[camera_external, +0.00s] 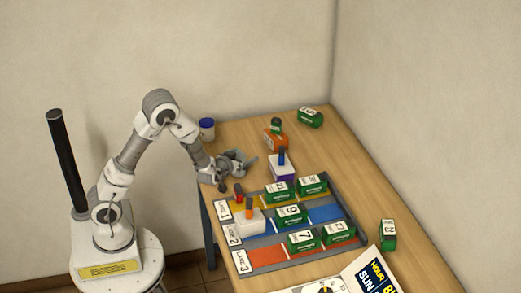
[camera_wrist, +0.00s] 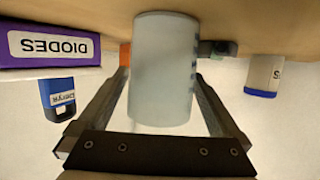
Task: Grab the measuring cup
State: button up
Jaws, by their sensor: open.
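The measuring cup (camera_wrist: 163,70) is a pale grey cylinder with faint marks along its right edge in the wrist view, where the table shows at the top. It stands between the two open fingers of my gripper (camera_wrist: 160,100), with a visible gap on each side. In the external view my gripper (camera_external: 238,163) is low over the table's left end. The cup cannot be clearly told apart from the grey fingers there.
A purple box (camera_external: 281,172), labelled DIODES in the wrist view (camera_wrist: 55,45), stands close to my gripper. An orange box (camera_external: 275,141) and a blue-lidded white jar (camera_external: 207,131) are behind. A lane board (camera_external: 293,257) with numbered green boxes lies in front.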

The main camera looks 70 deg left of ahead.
jog(key=c, duration=1.3)
